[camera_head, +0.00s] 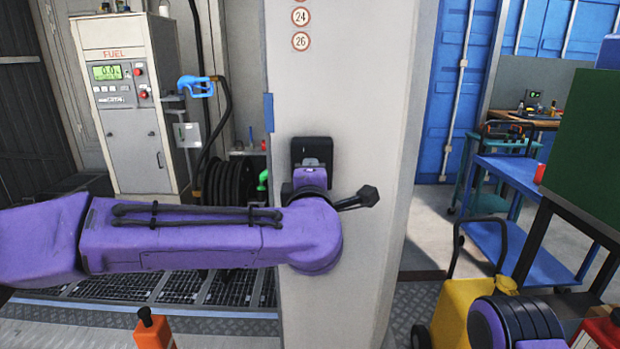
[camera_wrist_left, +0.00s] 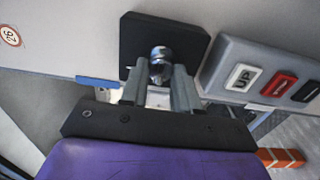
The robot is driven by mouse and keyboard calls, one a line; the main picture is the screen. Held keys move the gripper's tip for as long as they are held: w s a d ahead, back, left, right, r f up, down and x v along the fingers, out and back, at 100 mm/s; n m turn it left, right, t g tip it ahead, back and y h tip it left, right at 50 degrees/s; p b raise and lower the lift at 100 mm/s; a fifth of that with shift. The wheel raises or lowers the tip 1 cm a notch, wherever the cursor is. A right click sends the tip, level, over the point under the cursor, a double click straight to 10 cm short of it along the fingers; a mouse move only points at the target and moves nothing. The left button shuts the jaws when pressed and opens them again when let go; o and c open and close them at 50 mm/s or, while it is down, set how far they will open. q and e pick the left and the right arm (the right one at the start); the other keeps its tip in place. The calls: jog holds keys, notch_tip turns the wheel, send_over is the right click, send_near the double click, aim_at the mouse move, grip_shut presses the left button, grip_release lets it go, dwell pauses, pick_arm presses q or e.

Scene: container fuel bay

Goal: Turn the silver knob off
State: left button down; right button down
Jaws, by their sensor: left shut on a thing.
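The silver knob (camera_wrist_left: 159,54) is a small shiny rounded piece on a black square plate (camera_wrist_left: 190,40) in the left wrist view. The plate is on the pale column; its top edge also shows in the head view (camera_head: 311,146). My left gripper (camera_wrist_left: 158,80) has its two grey fingers on either side of the knob and is shut on it. In the head view the knob is hidden behind my purple left arm. Part of my right arm shows at the bottom right of the head view; its gripper is not in view.
A grey box with UP, red and black buttons (camera_wrist_left: 268,80) sits close beside the plate. The pale column (camera_head: 345,90) fills the middle. A fuel pump (camera_head: 130,120) stands at left. A blue cart (camera_head: 510,175) and yellow container (camera_head: 462,305) stand at right.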

pick_arm(q)
jog(key=c, duration=0.8)
grip_release()
jog(key=s+b, duration=0.2)
jog(key=s, duration=0.8)
jog(key=shift+s, duration=0.25)
